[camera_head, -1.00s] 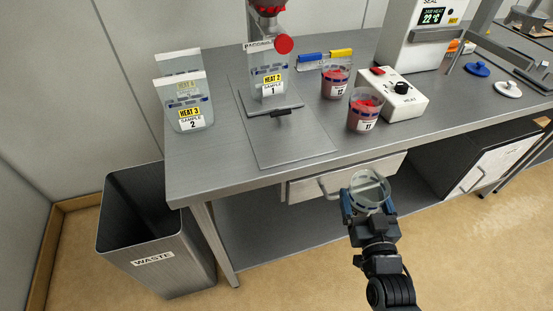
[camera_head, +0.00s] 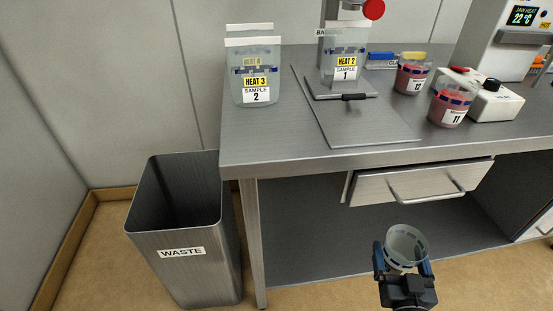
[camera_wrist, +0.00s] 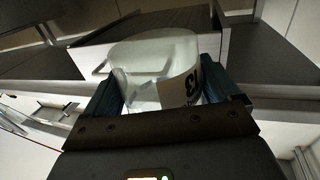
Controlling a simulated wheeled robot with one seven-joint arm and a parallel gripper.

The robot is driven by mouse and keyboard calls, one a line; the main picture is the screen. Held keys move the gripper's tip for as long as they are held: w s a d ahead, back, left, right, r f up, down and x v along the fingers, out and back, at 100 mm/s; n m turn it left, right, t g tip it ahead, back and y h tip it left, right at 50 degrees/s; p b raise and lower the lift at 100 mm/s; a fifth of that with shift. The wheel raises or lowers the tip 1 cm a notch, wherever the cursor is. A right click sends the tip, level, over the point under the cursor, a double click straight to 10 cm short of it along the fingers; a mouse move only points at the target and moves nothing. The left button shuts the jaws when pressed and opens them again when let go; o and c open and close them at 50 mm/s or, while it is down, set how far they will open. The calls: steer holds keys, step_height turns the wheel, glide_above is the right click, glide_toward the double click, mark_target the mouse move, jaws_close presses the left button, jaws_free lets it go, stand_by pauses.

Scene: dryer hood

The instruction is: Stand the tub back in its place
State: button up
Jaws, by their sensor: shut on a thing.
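My gripper (camera_head: 403,268) is shut on a clear tub (camera_head: 407,243), in front of the bench and below its top. The tub looks empty, and its open rim faces up and towards the head camera. In the wrist view the tub (camera_wrist: 150,62) sits between the two blue fingers, with part of a white label and dark digits showing. Two similar tubs with red contents stand upright on the bench: tub 12 (camera_head: 412,76) and tub 11 (camera_head: 449,107).
The steel bench (camera_head: 270,148) has a drawer (camera_head: 420,184) slightly open near my gripper. A waste bin (camera_head: 182,276) stands at left.

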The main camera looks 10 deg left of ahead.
step_height(320, 180, down, 4)
steer(key=shift+a+r+b, duration=0.1)
steer(key=shift+b, duration=1.15)
steer(key=shift+s+a+r, duration=0.1)
steer(key=shift+s+r, duration=0.05)
steer(key=shift+s, duration=0.05)
steer(key=shift+w+r, duration=0.1)
